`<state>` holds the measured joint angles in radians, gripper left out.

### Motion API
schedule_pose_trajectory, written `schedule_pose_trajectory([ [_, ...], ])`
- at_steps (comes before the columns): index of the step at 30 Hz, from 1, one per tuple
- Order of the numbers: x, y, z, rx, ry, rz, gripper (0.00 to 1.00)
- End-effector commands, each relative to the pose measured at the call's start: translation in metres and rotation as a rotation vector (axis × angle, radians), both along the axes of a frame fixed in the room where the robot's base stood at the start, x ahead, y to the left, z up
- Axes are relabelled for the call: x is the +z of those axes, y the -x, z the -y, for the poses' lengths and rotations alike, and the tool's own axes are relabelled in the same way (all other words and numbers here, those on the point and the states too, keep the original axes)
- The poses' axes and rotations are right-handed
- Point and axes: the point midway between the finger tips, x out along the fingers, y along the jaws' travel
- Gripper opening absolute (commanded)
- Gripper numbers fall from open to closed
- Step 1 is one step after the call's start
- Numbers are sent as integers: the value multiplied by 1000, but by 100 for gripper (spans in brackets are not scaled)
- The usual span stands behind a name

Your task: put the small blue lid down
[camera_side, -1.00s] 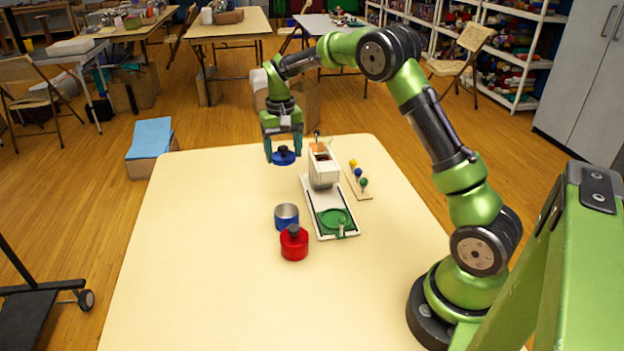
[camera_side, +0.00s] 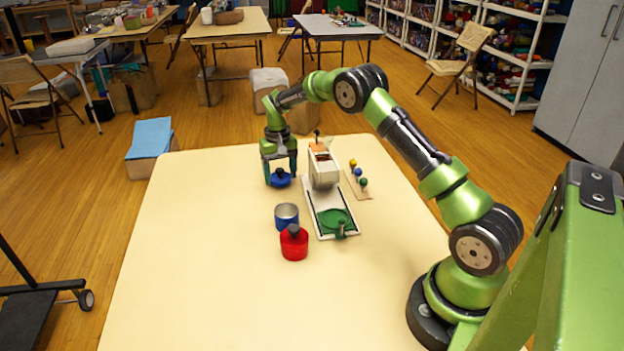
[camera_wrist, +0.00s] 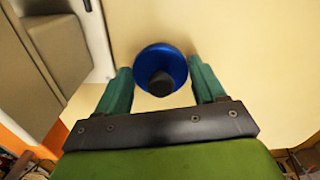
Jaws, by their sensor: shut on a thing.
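The small blue lid (camera_side: 279,179) has a dark knob and is between the fingers of my gripper (camera_side: 280,176), at the far part of the table. In the wrist view the lid (camera_wrist: 161,66) shows from above with its dark knob, between the two green fingers of my gripper (camera_wrist: 162,88). My gripper is shut on it. The lid is at or very near the tabletop; I cannot tell whether it touches. An open blue tin (camera_side: 287,219) with a metallic inside stands nearer the camera. A red jar (camera_side: 294,248) with a dark knob stands just in front of it.
The table's left half (camera_side: 200,240) is clear.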

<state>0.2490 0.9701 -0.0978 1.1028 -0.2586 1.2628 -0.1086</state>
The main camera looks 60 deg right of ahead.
Motion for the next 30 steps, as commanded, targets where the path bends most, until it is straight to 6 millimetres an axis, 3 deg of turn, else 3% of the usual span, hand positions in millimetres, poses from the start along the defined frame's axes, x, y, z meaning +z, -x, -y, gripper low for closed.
schedule_pose_trajectory([
  [3, -9, 0, 0, 0, 0, 0, 41],
  [14, -12, 0, 0, 0, 0, 0, 41],
  [15, -13, 0, 0, 0, 1, 1, 71],
  [20, -12, 0, 0, 0, 1, 1, 95],
  [30, -8, 0, 0, 0, 1, 2, 95],
])
